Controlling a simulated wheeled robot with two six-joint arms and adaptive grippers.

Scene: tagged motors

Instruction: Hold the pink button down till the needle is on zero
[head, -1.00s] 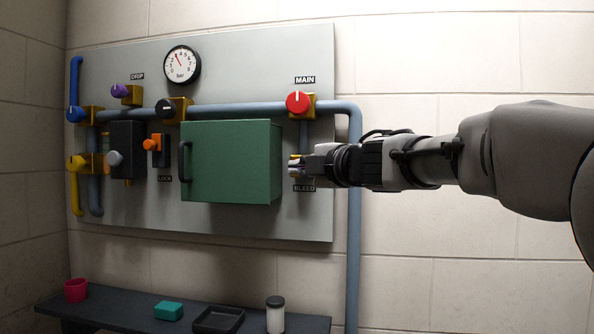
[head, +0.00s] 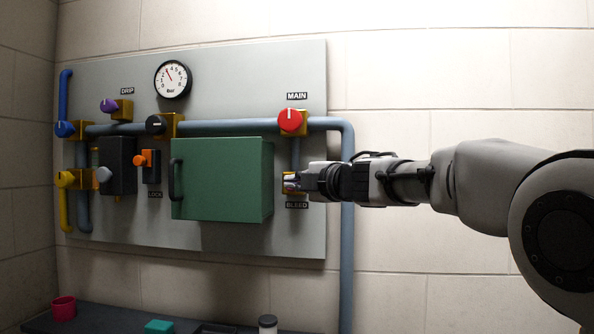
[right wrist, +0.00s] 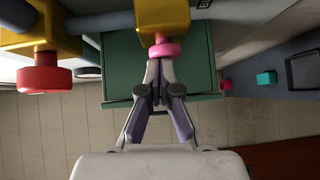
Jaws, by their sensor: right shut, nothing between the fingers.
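The pink button (right wrist: 164,51) sits on a brass block (right wrist: 160,18) in the right wrist view. My right gripper (right wrist: 158,64) is shut and empty, its fingertips at the button's face; they look in contact, but I cannot tell how far the button is pressed. In the head view my right gripper (head: 290,182) is at the brass block above the BLEED label (head: 297,205), and covers the button. The round white gauge (head: 172,79) has a red needle pointing up and left, near 3, well away from zero. My left gripper is not in view.
The red MAIN knob (head: 290,121) is just above my gripper, on the blue-grey pipe (head: 230,125). A green box (head: 222,180) with a dark handle stands out from the panel to the left. A dark shelf (head: 110,321) is below. Free wall lies to the right.

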